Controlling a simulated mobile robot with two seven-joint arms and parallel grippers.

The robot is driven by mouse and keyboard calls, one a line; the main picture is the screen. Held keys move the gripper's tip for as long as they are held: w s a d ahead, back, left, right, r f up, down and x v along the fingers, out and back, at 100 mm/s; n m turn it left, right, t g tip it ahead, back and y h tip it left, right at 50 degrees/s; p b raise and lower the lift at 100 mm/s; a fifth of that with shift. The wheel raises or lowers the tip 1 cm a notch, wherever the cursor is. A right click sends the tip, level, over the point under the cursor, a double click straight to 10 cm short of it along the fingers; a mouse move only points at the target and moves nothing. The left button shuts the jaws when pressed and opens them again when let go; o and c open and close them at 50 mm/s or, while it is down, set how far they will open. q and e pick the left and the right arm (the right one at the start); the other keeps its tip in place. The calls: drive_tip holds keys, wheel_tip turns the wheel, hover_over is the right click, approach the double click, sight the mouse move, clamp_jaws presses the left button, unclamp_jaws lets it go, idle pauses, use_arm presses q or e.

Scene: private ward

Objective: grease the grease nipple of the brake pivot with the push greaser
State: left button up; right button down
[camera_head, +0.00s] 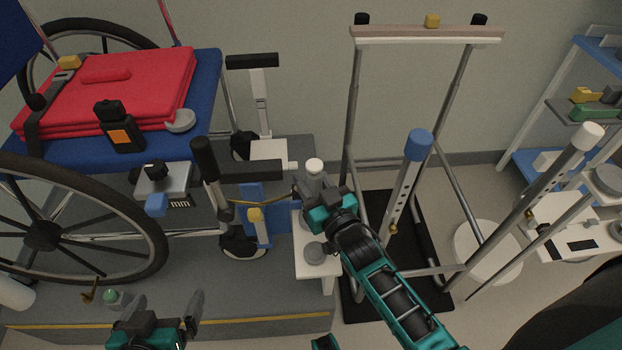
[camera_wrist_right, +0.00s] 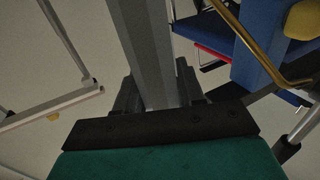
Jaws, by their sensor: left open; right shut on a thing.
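My right gripper (camera_head: 318,190) is shut on a grey barrel with a pale cap (camera_head: 314,166), which appears to be the push greaser. The barrel (camera_wrist_right: 150,50) stands between the fingers in the right wrist view. A thin curved brass tube (camera_head: 262,203) reaches left from beside the gripper towards the wheelchair's front; it also shows in the right wrist view (camera_wrist_right: 235,25). I cannot tell whether its tip touches anything. A black lever (camera_head: 204,160) stands near the wheelchair's front, perhaps at the brake pivot. I cannot make out the grease nipple. My left gripper (camera_head: 163,312) is open and empty, low in front of the platform.
The wheelchair (camera_head: 40,235) stands on a grey platform (camera_head: 205,325) at left, with a folded red cloth (camera_head: 110,85) on its seat. A blue post with a yellow knob (camera_head: 255,215) stands left of my right gripper. A walking frame (camera_head: 350,110) and shelves (camera_head: 550,100) are at right.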

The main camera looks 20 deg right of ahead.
drive_tip(key=shift+f+b, duration=0.7)
drive_tip(key=shift+f, duration=0.3)
drive_tip(key=shift+f, duration=0.25)
drive_tip(key=c, duration=0.6)
unclamp_jaws()
drive_tip(key=s+r+p, duration=0.1)
drive_tip(key=s+p, duration=0.1)
drive_tip(key=s, duration=0.2)
drive_tip(key=s+d+r+p, duration=0.1)
drive_tip(key=s+p, duration=0.1)
drive_tip(key=s, duration=0.2)
drive_tip(key=s+r+p, duration=0.2)
drive_tip(key=s, duration=0.2)
drive_tip(key=shift+s+d+r, duration=0.1)
drive_tip(key=shift+s+d, duration=0.1)
drive_tip(key=shift+s, duration=0.2)
